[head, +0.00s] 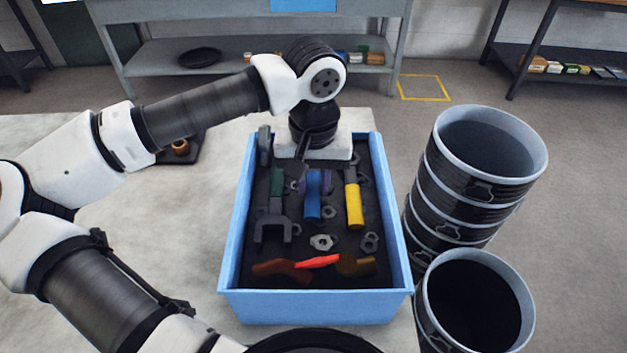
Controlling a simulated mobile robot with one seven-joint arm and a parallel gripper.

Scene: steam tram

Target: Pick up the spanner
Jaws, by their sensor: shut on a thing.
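The spanner (272,229) is dark grey with an open forked end facing the front of the blue crate (315,305). It lies lengthwise in the left half, and its far end runs up toward my gripper (298,166). My gripper points down into the far part of the crate and is shut on the spanner. Its white body hides most of the fingers and the grip itself. I cannot tell whether the spanner is clear of the crate floor.
The crate also holds a blue-handled tool (313,195), a yellow-handled tool (354,205), a red piece (318,261) and several nuts (321,242). Stacked dark buckets (470,190) and another bucket (474,305) stand close on the right. The tabletop (165,230) left of the crate is mostly clear.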

